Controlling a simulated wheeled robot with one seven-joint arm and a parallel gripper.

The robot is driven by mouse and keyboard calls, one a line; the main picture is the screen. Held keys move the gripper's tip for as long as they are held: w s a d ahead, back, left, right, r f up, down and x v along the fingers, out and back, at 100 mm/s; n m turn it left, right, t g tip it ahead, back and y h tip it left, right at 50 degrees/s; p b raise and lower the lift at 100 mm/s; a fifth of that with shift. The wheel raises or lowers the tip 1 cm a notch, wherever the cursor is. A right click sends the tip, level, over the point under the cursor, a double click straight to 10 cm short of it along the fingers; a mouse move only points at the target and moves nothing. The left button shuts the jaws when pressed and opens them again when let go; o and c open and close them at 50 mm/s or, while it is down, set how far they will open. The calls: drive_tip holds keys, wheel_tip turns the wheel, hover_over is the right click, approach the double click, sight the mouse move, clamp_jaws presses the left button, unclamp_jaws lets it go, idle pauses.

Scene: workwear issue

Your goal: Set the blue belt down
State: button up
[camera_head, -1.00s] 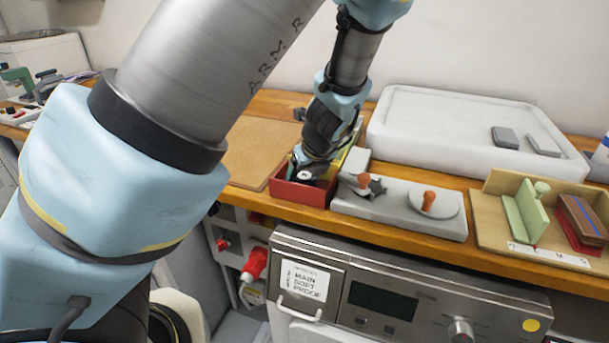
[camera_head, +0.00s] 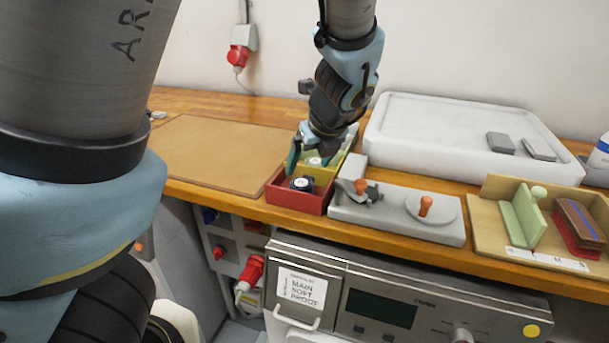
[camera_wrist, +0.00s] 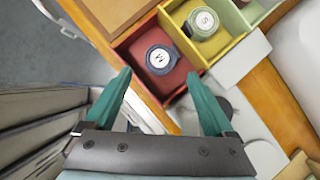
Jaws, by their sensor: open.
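The blue belt (camera_head: 301,185) is a dark blue coil with a white disc on top. It lies in the red compartment (camera_head: 283,197) at the near end of a row of coloured bins. The wrist view shows the belt (camera_wrist: 158,58) marked M, inside the red walls, apart from my fingers. My gripper (camera_head: 311,158) is open and empty, just above and behind the belt. In the wrist view its teal fingertips (camera_wrist: 159,76) stand wide apart on either side of the belt's line.
A grey-green belt marked S (camera_wrist: 203,22) lies in the adjoining yellow compartment (camera_wrist: 222,48). A brown board (camera_head: 215,150) lies left of the bins. A grey fixture with orange knobs (camera_head: 392,213) stands close on the right. A white tray (camera_head: 440,140) stands behind.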

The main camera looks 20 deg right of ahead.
drive_tip(key=shift+v, duration=1.45)
drive_tip(key=w+a+f+n+g, duration=0.1)
drive_tip(key=a+n+g, duration=0.1)
drive_tip(key=a+n, duration=1.3)
drive_tip(key=w+a+f+n+g, duration=0.1)
drive_tip(key=a+f+n+g, duration=0.1)
drive_tip(key=a+n, duration=1.3)
drive_tip(key=shift+a+f+n, duration=0.2)
drive_tip(key=shift+f+n, duration=0.1)
drive_tip(key=shift+n, duration=2)
